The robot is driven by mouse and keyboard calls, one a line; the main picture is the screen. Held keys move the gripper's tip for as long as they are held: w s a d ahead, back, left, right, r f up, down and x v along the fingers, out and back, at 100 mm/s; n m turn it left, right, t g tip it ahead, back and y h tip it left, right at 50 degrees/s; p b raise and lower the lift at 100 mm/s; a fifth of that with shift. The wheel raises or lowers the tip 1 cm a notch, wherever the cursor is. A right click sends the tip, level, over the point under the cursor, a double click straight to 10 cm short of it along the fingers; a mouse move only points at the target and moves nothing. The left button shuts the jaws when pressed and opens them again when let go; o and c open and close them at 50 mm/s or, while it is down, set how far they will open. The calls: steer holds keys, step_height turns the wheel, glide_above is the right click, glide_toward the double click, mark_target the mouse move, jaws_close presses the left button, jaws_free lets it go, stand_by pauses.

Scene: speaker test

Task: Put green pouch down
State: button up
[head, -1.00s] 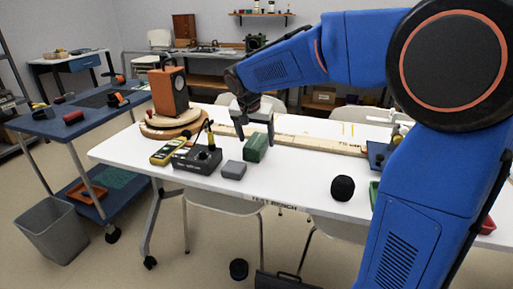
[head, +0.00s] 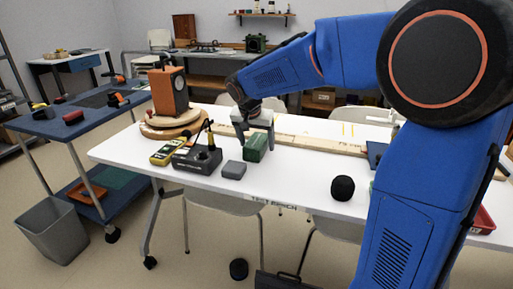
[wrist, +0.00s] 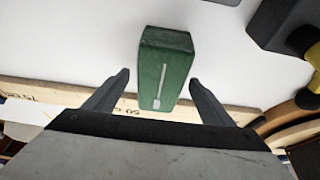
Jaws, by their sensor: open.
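The green pouch (head: 256,147) stands on the white table (head: 290,187), in front of the wooden plank. In the wrist view the green pouch (wrist: 165,68) shows a pale mark on its face and lies between and beyond the two fingertips. My gripper (head: 257,138) is just above and behind it in the head view. In the wrist view my gripper (wrist: 157,78) is open, with a visible gap between each finger and the pouch.
A small grey box (head: 233,170) and a black device (head: 197,158) with a yellow meter (head: 168,152) sit left of the pouch. An orange speaker (head: 169,90) stands behind them. A black foam ball (head: 342,188) lies to the right. The table front between is clear.

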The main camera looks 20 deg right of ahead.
steer(key=c, duration=1.2)
steer(key=shift+c, duration=0.3)
